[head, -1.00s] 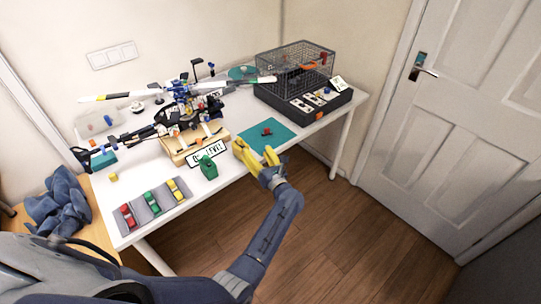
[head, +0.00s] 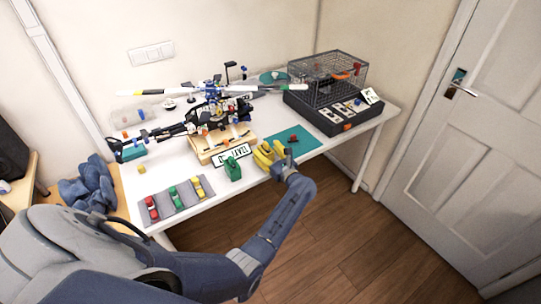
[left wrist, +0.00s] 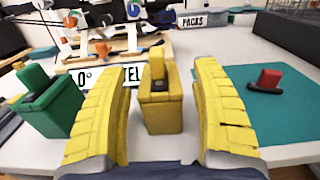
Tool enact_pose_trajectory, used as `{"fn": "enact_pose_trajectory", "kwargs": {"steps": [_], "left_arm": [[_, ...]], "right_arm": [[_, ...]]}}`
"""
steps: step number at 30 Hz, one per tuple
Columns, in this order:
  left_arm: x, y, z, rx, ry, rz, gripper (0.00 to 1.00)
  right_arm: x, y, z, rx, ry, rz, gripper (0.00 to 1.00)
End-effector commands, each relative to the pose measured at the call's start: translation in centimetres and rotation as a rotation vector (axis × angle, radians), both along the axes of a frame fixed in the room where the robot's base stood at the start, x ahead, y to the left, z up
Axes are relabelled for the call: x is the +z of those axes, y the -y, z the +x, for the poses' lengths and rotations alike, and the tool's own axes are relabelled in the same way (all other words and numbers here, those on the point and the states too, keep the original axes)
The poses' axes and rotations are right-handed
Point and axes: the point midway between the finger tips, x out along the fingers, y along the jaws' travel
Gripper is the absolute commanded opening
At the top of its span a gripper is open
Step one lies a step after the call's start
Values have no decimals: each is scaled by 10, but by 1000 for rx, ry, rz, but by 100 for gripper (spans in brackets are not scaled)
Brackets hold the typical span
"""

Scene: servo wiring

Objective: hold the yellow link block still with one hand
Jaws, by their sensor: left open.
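The yellow link block (left wrist: 162,108), with a dark recess and an upright tab on top, stands upright on the white table in the left wrist view. It is between the two yellow fingers of my left gripper (left wrist: 162,120), with a gap visible on each side. In the head view my left gripper (head: 268,156) is at the table's front edge, and its fingers mostly hide the block. The gripper is open. My right gripper is in neither view.
A similar green block (left wrist: 52,102) stands just left of the left finger. A teal mat (head: 305,141) with a red part (left wrist: 268,79) lies to the right. Behind is a wooden stand (head: 211,148) with a label plate. A grey tray (head: 163,216) lies front left.

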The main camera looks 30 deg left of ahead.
Motion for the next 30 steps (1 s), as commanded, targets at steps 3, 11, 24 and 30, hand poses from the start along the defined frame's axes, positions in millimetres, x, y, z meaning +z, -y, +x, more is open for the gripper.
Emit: {"fn": "enact_pose_trajectory", "kwargs": {"steps": [3,11,24,30], "left_arm": [[0,-5,2,0,-1,0,65],[0,-7,3,0,0,0,65],[0,-6,3,0,0,0,27],[0,-6,3,0,0,0,6]], "right_arm": [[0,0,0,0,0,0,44],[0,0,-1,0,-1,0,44],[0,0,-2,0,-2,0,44],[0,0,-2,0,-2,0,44]]}}
